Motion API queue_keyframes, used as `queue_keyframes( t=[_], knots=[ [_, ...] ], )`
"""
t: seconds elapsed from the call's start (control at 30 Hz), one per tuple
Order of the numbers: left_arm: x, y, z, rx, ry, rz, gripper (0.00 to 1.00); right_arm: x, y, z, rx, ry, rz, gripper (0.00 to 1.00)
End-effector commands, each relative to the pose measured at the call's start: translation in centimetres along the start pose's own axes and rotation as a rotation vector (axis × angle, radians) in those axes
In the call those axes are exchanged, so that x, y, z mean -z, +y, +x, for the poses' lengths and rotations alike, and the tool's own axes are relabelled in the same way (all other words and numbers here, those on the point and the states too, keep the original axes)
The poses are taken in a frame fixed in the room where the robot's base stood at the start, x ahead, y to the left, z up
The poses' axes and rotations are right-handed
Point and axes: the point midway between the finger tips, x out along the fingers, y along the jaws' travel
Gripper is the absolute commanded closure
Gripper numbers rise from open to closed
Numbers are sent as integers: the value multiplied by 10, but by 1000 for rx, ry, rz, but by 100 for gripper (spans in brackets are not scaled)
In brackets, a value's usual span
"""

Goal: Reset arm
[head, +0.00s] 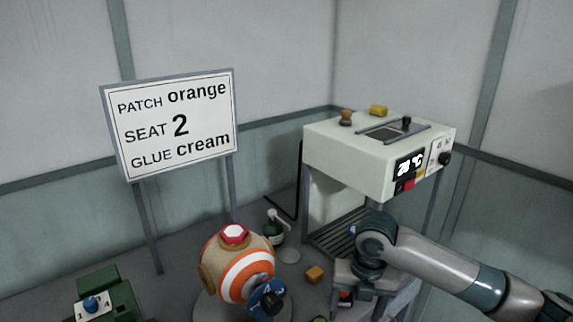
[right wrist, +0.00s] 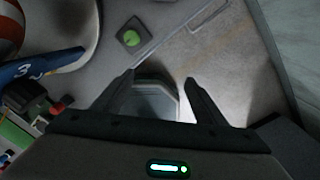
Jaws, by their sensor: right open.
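My right arm comes in from the right in the head view. Its gripper (head: 358,285) points down in front of the white machine (head: 350,150). In the right wrist view the two dark fingers (right wrist: 159,80) stand apart with nothing gripped. A grey angular object (right wrist: 155,100) shows below and between them; how far below I cannot tell. My left gripper is not in view.
A striped orange and cream ball (head: 240,270) sits left of the gripper, with a blue numbered part (head: 268,298) before it. A small orange block (head: 314,274) lies between. A green device (head: 112,298) stands at bottom left. A sign (head: 172,122) stands behind.

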Motion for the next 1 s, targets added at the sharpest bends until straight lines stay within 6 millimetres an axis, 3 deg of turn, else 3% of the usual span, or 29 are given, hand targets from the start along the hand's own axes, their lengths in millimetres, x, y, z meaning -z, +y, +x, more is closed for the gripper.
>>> queue_keyframes(
  t=[0.2, 0.47, 0.73, 1.0],
  knots=[
    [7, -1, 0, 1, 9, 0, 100, 13, 12, 15, -37, 0, 70, 35],
    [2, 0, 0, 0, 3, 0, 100, 39, 33, 42, -114, 5, 228, 35],
    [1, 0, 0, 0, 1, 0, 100, 84, 59, 79, -251, 40, 575, 35],
    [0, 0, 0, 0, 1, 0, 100, 124, 64, 106, -366, 98, 1012, 35]
  ],
)
